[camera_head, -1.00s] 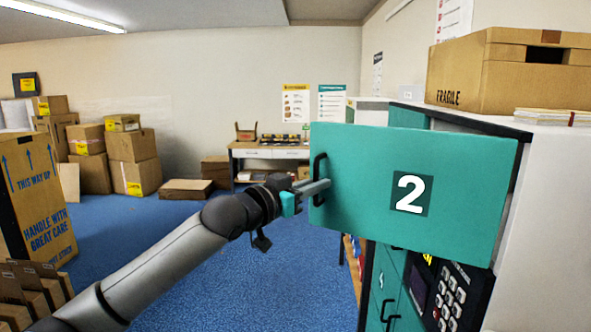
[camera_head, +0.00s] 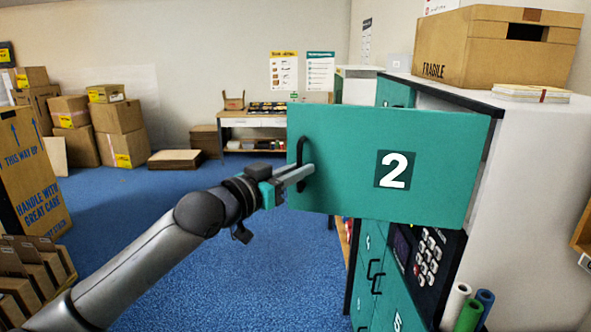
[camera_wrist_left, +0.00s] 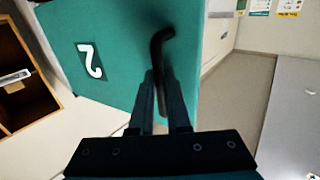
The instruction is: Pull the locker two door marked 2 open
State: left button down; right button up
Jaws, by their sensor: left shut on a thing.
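The teal locker door marked 2 (camera_head: 430,150) stands swung well out from the locker bank, its numbered face toward me in the head view. Its black bar handle (camera_head: 299,165) is near the door's left edge. My left gripper (camera_head: 306,172) is shut on this handle. In the left wrist view the fingers (camera_wrist_left: 161,105) lie on both sides of the handle (camera_wrist_left: 157,48), and the door (camera_wrist_left: 110,50) shows with its number turned. The inside of locker two is hidden behind the door. My right gripper is not in view.
A keypad panel (camera_head: 424,255) and lower teal locker doors (camera_head: 367,285) sit below the door. A FRAGILE carton (camera_head: 480,55) stands on the locker top. Rolled tubes (camera_head: 470,310) stand at lower right. A tall carton (camera_head: 35,175) is at left; blue floor between is clear.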

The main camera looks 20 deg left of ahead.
pick_arm(q)
jog(key=c, duration=1.2)
grip_release()
jog(key=shift+d, duration=0.25)
jog(key=shift+o, duration=0.2)
jog(key=shift+a, duration=0.15)
jog(key=shift+s, duration=0.1)
jog(key=b+v, duration=0.3)
jog(key=v, duration=1.2)
jog(key=shift+b, duration=0.4)
